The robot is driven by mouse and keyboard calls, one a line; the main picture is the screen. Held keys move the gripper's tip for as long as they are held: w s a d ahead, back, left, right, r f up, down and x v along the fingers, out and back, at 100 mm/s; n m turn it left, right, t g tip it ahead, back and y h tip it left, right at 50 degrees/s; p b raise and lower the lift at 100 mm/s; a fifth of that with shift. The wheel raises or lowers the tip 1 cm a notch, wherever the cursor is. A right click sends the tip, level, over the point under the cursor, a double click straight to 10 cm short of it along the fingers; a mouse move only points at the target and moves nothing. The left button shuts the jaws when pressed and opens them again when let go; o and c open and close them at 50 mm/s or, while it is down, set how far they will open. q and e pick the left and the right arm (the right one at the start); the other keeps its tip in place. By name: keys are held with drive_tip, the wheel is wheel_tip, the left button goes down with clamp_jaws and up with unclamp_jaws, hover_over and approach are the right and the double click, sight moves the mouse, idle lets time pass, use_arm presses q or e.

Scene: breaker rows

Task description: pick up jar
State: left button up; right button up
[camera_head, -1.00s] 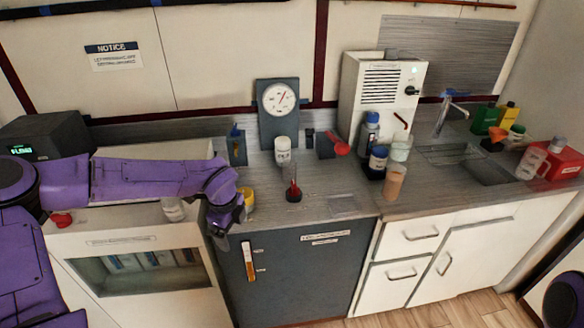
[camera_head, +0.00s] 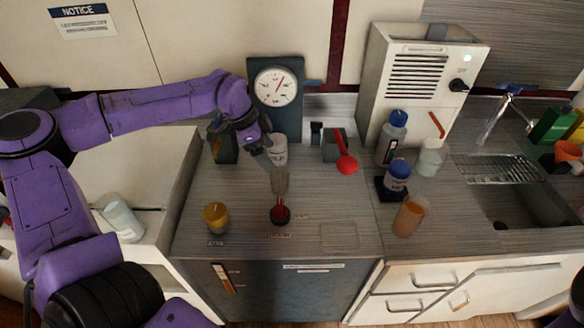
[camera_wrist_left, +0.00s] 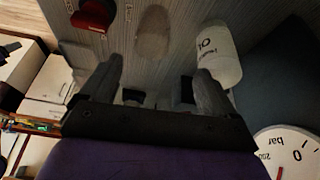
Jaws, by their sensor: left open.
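A white jar (camera_head: 279,148) with a printed label stands upright on the counter in front of the gauge. In the left wrist view the white jar (camera_wrist_left: 218,55) lies just beyond the right-hand finger, outside the jaws. My left gripper (camera_head: 266,153) is beside and partly in front of it, pointing down. In the left wrist view my left gripper (camera_wrist_left: 158,78) is open, with nothing between its fingers. A dull brownish translucent shape (camera_wrist_left: 152,32) shows beyond the fingertips; I cannot tell what it is. My right gripper is not in view.
A gauge (camera_head: 277,87) stands behind the gripper. A red-and-black item (camera_head: 280,211) and a yellow jar (camera_head: 216,217) stand nearer the front edge. A red scoop (camera_head: 346,160), bottles and a white machine (camera_head: 420,85) are to the right.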

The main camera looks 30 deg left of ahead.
sight(279, 178)
use_arm(q)
drive_tip(key=f, duration=0.1)
drive_tip(key=d+f, duration=0.1)
drive_tip(key=f+p, duration=0.1)
drive_tip(key=f, duration=0.1)
drive_tip(key=shift+s+d+f, duration=0.1)
drive_tip(key=shift+d, duration=0.3)
drive_tip(key=p+x, duration=0.1)
drive_tip(key=x, duration=0.3)
drive_tip(key=shift+f, duration=0.35)
drive_tip(key=shift+f+p, duration=0.3)
drive_tip(key=shift+f, duration=0.1)
drive_tip(key=c, duration=1.1)
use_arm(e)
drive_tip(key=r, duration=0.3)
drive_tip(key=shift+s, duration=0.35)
